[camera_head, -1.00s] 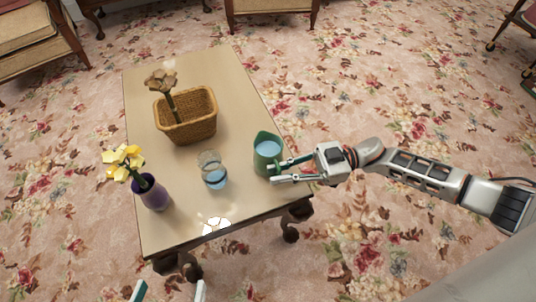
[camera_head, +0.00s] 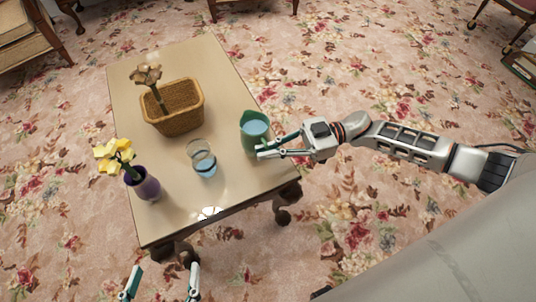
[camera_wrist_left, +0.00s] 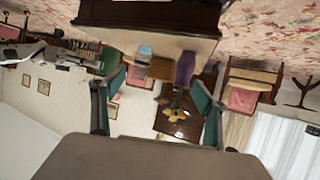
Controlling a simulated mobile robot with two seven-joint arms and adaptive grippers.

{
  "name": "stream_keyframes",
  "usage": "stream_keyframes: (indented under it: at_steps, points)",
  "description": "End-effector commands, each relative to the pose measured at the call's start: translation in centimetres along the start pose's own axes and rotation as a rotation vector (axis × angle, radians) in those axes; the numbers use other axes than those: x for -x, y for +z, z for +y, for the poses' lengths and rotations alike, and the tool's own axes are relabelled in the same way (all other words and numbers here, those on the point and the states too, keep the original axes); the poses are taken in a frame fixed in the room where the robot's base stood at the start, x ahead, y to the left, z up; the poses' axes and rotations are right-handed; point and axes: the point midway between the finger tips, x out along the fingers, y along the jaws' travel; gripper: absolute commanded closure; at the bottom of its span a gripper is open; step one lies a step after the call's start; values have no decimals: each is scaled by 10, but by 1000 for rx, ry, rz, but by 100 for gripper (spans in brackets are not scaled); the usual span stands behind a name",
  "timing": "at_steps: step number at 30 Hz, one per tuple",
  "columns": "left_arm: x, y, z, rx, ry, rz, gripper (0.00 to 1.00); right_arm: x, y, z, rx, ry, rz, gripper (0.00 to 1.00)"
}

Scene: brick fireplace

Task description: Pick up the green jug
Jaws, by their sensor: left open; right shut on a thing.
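The green jug (camera_head: 254,125), with pale blue liquid at its top, is upright by the right edge of the wooden table (camera_head: 222,80). My right gripper (camera_head: 272,148) reaches in from the right and is shut on the jug's near right side. I cannot tell whether the jug's base touches the table. My left gripper (camera_head: 162,271) is open and empty, in front of the table's near edge. Its two fingers also show in the left wrist view (camera_wrist_left: 157,84), with the table upside down beyond them.
A glass with blue liquid (camera_head: 205,166) stands left of the jug. A purple vase with yellow flowers (camera_head: 147,188) stands at the near left. A wicker basket (camera_head: 175,112) with a brown flower is behind. The table's far end is clear.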

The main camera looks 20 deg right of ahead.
Motion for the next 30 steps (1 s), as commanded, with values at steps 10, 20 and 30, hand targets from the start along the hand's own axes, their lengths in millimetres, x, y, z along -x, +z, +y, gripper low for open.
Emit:
stream_keyframes:
  at_steps: [10, 20, 30]
  points:
    - [16, 32, -27, -120, -39, -105, 26, 0, -110, 3, 27, -1, 6, 100]
    - [24, 49, -43, -167, -61, -159, 26, 0, -160, 1, 14, -2, 5, 100]
    - [25, 56, -45, -172, -63, -175, 26, -6, -175, -7, 7, -11, 7, 100]
